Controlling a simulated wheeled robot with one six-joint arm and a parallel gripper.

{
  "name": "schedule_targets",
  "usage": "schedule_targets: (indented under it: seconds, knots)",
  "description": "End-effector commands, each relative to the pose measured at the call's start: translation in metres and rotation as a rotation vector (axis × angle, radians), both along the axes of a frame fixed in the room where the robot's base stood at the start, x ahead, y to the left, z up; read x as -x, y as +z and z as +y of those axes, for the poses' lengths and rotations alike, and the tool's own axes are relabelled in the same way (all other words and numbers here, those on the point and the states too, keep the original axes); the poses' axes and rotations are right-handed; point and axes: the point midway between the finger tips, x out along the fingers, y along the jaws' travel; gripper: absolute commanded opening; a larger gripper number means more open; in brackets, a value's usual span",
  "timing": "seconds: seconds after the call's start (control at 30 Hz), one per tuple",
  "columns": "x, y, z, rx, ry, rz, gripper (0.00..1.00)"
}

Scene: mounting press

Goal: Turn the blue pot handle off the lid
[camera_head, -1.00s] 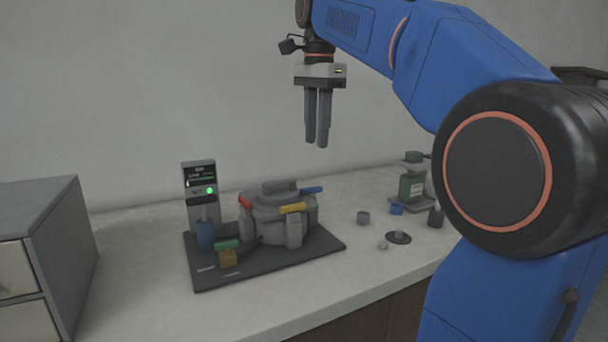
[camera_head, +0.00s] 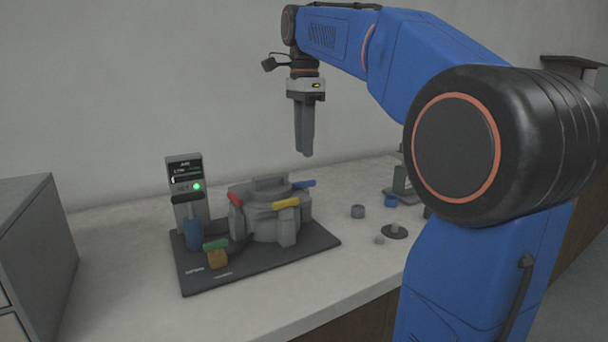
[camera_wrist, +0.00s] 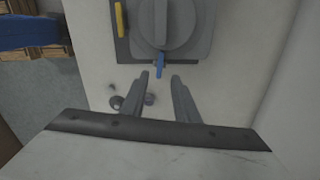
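The blue pot handle (camera_head: 304,184) sticks out to the right from the rim of the grey pot (camera_head: 262,222) in the head view. In the wrist view the blue handle (camera_wrist: 160,64) points toward my gripper. The grey lid (camera_head: 270,183) tops the pot, and its raised bar shows in the wrist view (camera_wrist: 162,20). My gripper (camera_head: 306,154) hangs pointing down, above and slightly right of the pot, clear of the handle. In the wrist view my two fingers (camera_wrist: 159,78) are spread apart with nothing between them.
A control post (camera_head: 186,180) with a green light stands left. Small cups (camera_head: 358,211) and a black disc (camera_head: 395,232) lie right. A grey cabinet (camera_head: 45,240) stands far left.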

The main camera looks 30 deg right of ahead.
Motion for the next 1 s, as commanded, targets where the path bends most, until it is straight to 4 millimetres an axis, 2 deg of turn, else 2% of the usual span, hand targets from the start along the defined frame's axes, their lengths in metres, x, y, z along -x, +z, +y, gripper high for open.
schedule_targets:
  seconds: [0.3, 0.5, 0.93, 1.0]
  knots:
    - [0.001, -0.054, 0.000, 0.000, 0.000, 0.002, 0.28]
    - [0.000, -0.076, 0.000, 0.000, 0.000, 0.001, 0.28]
    - [0.000, -0.083, 0.000, 0.000, 0.001, 0.000, 0.28]
    - [0.000, -0.083, 0.000, 0.000, 0.001, 0.000, 0.11]
